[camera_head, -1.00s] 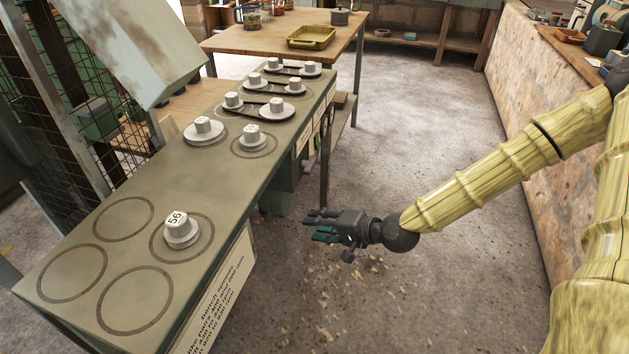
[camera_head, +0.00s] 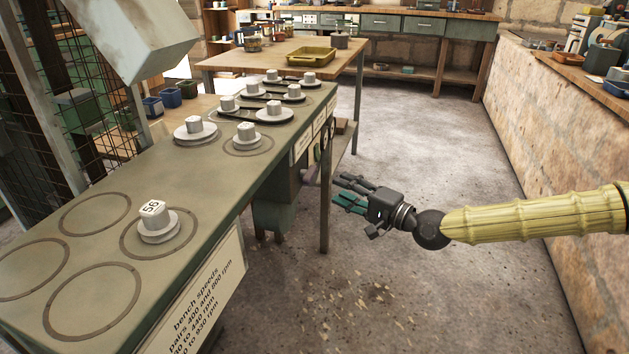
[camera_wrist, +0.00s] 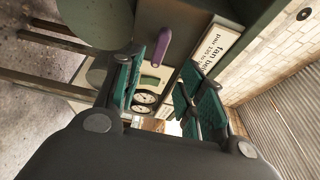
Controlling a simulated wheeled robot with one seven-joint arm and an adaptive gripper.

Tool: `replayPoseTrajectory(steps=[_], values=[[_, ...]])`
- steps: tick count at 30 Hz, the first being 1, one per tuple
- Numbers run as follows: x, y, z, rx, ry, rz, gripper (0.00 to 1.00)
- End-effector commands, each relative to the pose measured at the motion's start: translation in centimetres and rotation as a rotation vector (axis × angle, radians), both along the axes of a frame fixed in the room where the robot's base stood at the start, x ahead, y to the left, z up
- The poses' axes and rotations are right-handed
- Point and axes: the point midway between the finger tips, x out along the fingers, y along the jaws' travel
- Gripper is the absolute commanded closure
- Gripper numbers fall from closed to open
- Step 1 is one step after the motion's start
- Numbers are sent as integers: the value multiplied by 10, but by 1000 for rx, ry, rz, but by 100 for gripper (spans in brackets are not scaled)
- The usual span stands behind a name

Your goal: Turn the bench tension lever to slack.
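The bench tension lever appears to be the purple handle (camera_wrist: 161,47) on the side of the green bench; it shows upright in the wrist view, ahead of my fingers. In the head view a small purple part (camera_head: 310,176) shows below the bench top, partly hidden by the bench side. My gripper (camera_head: 350,192) is open and empty, to the right of the bench and apart from it. Its teal fingers (camera_wrist: 166,82) are spread in the wrist view, with no contact on the lever visible.
The bench top (camera_head: 100,195) carries several pulleys, some joined by belts. A bench leg (camera_head: 325,210) stands left of my gripper. Two round dials (camera_wrist: 144,98) show beyond the fingers. A wooden table (camera_head: 225,62) with a yellow tray (camera_head: 312,54) stands behind. The floor to the right is clear.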

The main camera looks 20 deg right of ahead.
Motion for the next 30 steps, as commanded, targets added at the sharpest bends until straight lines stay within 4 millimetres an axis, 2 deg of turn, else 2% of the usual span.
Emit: replayPoseTrajectory(steps=[30], values=[[80,54,-2,-3,1,2,61]])
